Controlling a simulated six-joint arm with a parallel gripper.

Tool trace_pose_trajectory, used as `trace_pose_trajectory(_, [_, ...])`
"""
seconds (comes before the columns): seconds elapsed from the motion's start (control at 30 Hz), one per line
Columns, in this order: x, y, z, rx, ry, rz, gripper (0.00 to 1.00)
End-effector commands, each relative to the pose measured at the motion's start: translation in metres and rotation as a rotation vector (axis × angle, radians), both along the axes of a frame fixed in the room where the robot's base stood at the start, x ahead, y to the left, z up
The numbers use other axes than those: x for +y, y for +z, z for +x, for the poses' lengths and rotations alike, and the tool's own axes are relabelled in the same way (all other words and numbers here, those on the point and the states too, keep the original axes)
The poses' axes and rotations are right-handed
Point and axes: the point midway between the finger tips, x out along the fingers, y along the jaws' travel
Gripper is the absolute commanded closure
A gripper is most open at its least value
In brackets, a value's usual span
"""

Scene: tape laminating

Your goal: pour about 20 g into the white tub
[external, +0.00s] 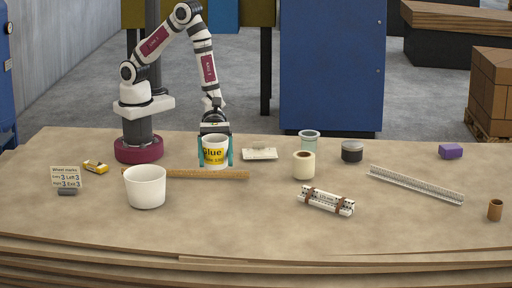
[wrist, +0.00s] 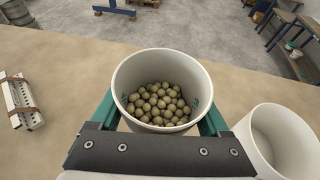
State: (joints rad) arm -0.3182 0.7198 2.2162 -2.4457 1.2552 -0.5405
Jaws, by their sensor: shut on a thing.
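In the wrist view the glue cup (wrist: 162,60) holds many round olive-brown pellets. The white tub (external: 146,190) stands on the table in front and to the left of the held cup. Its inside shows in part at the right of the wrist view (wrist: 280,135), and the part in view looks empty. I cannot tell whether the held cup touches the table.
A wooden ruler (external: 205,174) lies behind the tub and by the held cup. A card sign (external: 66,178) and a yellow box (external: 95,167) are at left. A tape roll (external: 304,165), a glass jar (external: 310,139) and a strapped bundle (external: 327,200) are at right. The front middle is clear.

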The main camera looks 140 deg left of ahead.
Motion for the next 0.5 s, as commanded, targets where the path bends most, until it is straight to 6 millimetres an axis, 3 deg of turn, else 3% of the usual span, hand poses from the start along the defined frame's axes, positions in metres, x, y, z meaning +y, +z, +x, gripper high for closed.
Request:
trace_pose_trajectory(0.17, [-0.009, 0.005, -0.003, -0.001, -0.005, 0.001, 0.8])
trace_pose_trajectory(0.27, [-0.02, 0.008, 0.007, -0.005, -0.053, 0.002, 0.8])
trace_pose_trajectory(0.37, [-0.046, 0.013, 0.024, -0.006, -0.171, 0.003, 0.8])
trace_pose_trajectory(0.5, [-0.104, 0.015, 0.041, -0.005, -0.447, 0.004, 0.8])
